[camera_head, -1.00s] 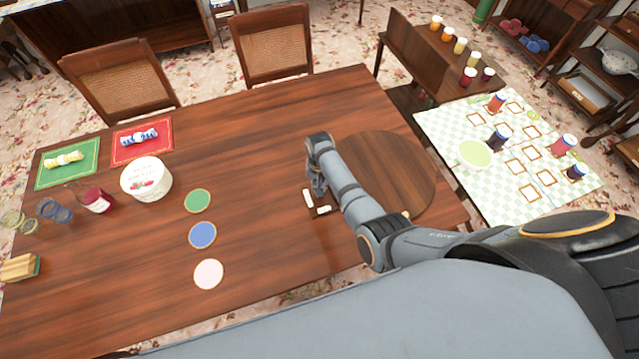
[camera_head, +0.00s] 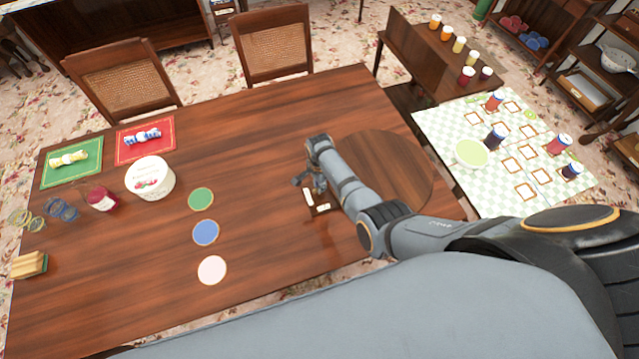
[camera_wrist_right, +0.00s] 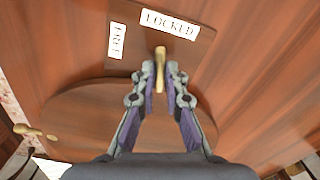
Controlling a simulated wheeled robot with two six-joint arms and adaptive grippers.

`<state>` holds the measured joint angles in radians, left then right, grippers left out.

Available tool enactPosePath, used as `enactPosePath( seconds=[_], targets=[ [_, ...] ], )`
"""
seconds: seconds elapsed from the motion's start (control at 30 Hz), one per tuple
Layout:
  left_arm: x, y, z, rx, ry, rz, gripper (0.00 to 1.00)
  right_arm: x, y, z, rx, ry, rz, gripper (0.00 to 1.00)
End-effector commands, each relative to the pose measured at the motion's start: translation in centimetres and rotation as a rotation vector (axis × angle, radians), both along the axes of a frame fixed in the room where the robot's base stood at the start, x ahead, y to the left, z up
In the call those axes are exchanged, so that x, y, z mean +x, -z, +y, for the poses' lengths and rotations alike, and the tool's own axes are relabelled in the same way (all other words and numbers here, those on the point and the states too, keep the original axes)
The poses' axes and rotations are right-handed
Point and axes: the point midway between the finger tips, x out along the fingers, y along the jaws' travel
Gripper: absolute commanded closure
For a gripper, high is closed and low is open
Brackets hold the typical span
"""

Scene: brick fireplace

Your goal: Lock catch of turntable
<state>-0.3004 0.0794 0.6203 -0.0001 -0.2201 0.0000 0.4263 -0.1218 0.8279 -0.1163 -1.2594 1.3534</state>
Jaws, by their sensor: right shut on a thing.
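The turntable (camera_head: 400,165) is a round brown wooden disc at the right end of the long table; it also fills the lower middle of the right wrist view (camera_wrist_right: 75,110). Beside it is a plate with white labels, FREE (camera_wrist_right: 116,40) and LOCKED (camera_wrist_right: 170,24). The catch (camera_wrist_right: 160,60) is a light wooden lever, its tip just below the left part of LOCKED and right of FREE. My right gripper (camera_wrist_right: 163,76) is shut on the catch, a finger on each side; in the head view the gripper (camera_head: 310,180) partly hides it. My left gripper is not in view.
Green, blue and pale round coasters (camera_head: 206,232) lie left of the turntable. A white tub (camera_head: 150,178), a red jar (camera_head: 102,199) and mats stand farther left. A checkered cloth (camera_head: 470,120) with jars covers a surface at right.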

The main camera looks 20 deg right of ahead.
Motion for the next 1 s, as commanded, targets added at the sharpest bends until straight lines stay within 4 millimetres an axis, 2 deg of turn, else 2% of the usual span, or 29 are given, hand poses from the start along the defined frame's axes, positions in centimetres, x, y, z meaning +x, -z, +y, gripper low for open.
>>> enactPosePath(
  seconds=[0.4,1.0],
  targets=[
    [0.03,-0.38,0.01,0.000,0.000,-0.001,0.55,0.05,-0.05,0.01,0.000,0.232,-0.001,1.00],
    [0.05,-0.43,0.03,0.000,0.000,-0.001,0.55,0.06,-0.04,0.01,0.000,0.287,-0.001,1.00]
  ],
)
